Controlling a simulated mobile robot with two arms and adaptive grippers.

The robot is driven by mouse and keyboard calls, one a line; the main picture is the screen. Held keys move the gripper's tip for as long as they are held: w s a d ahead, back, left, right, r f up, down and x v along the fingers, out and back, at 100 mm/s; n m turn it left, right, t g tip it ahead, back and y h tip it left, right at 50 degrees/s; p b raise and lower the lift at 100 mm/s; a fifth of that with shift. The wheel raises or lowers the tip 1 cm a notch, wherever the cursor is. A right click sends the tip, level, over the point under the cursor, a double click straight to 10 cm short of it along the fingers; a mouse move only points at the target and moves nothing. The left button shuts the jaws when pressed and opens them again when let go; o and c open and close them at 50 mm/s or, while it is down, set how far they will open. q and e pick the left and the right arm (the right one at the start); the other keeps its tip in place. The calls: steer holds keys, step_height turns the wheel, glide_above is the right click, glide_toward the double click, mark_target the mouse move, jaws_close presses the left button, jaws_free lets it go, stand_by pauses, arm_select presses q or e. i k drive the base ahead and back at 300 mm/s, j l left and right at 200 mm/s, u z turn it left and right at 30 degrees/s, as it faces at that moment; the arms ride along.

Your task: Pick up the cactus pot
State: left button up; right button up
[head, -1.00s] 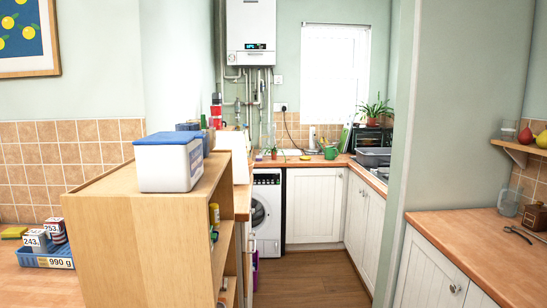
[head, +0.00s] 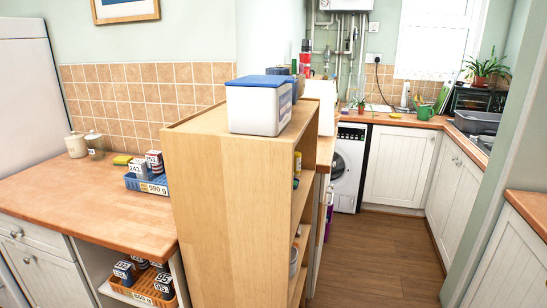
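A small green plant in a reddish pot (head: 361,108) stands on the far counter above the washing machine. It may be the cactus pot, but it is too small to tell. A larger spiky plant in a reddish pot (head: 480,80) stands at the far right, on top of a dark appliance near the window. Neither of my grippers shows in the head view.
A wooden shelf unit (head: 213,200) stands close in the middle, with a white blue-lidded box (head: 258,110) on top. A wooden counter (head: 90,205) at left holds a blue tray (head: 148,186) and jars. The brown floor (head: 375,260) right of the shelf is clear.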

mark_target(361, 106)
steer(key=i+l+u, duration=0.1)
steer(key=l+u, duration=0.15)
steer(key=u, duration=0.15)
steer(key=l+u, duration=0.35)
steer(key=i+l+u, duration=0.1)
steer(key=l+u, duration=0.15)
steer(key=u, duration=0.15)
steer(key=l+u, duration=0.35)
steer(key=i+l+u, duration=0.2)
steer(key=l+u, duration=0.25)
steer(key=l, duration=0.9)
steer(key=l+u, duration=0.45)
steer(key=l, duration=0.9)
steer(key=l+z, duration=0.1)
steer(key=l, duration=1.35)
steer(key=i+l+z, duration=0.1)
steer(key=l, duration=1.3)
steer(key=l+z, duration=0.25)
steer(key=l, duration=0.15)
steer(key=i+l+z, duration=0.1)
steer(key=l+z, duration=0.2)
steer(key=i+l+z, duration=0.1)
steer(key=l+z, duration=0.15)
steer(key=l, duration=0.25)
